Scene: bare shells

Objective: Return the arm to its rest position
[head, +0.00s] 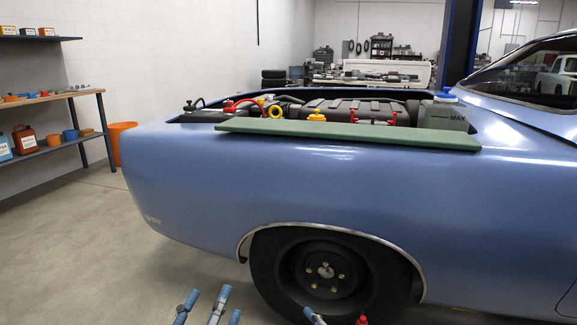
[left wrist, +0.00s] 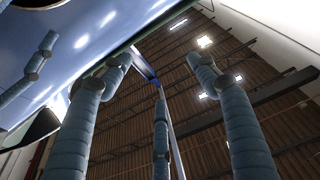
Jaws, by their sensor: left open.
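My left gripper (head: 205,303) shows at the bottom edge of the head view, low in front of the blue car's side and left of the wheel. Its blue segmented fingers are spread apart with nothing between them. In the left wrist view the fingers (left wrist: 160,75) point up past the car body toward the ceiling, open and empty. A further blue fingertip (head: 314,317) shows at the bottom edge below the wheel, probably of my right gripper; the rest of it is out of frame. A small red thing (head: 362,320) shows beside it, too cut off to name.
The blue car (head: 170,180) fills the middle and right, engine bay open. A green board (head: 350,134) lies along its fender edge, near a yellow cap (head: 317,116) and a grey reservoir (head: 445,113). A shelf (head: 50,146) stands left. Floor is clear at lower left.

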